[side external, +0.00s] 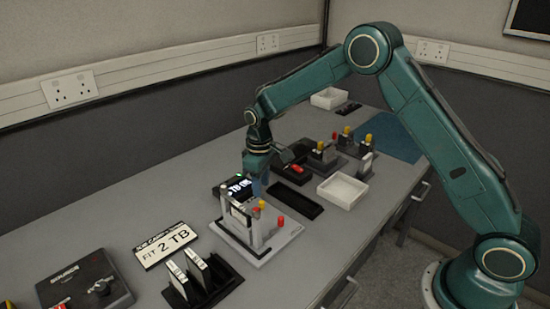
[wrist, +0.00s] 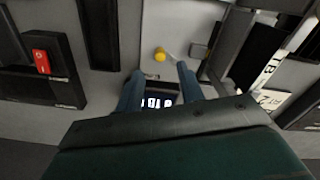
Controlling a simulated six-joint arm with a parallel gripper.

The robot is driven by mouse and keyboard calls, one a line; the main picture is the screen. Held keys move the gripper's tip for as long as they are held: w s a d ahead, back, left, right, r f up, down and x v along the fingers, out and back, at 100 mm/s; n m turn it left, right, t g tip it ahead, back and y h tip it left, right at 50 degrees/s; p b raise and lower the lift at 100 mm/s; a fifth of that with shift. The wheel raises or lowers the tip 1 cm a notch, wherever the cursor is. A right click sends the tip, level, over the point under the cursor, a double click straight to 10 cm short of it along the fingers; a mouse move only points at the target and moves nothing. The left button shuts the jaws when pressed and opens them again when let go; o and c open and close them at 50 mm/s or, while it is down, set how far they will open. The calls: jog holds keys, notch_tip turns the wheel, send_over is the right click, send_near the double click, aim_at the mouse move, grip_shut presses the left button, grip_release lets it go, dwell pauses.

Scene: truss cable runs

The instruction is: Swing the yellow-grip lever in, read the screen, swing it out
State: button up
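A grey fixture (side external: 262,245) stands on the bench with a small dark lit screen (side external: 241,187) on top. Its white text includes "TB"; the rest is too small to read surely. It also shows in the wrist view (wrist: 158,97). In the wrist view a yellow knob (wrist: 160,54) shows just beyond my fingertips. My gripper (wrist: 158,72) is over the fixture, its two blue fingers apart with nothing between the tips.
A black rack (side external: 205,282) holds upright cards. A dark box with a knob (side external: 85,281) is at the near left. A black tray (side external: 294,201), a white tray (side external: 343,190) and similar fixtures (side external: 325,155) lie beyond.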

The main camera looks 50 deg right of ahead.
aim_at(262, 202)
jog(key=shift+f, duration=2.95)
grip_shut()
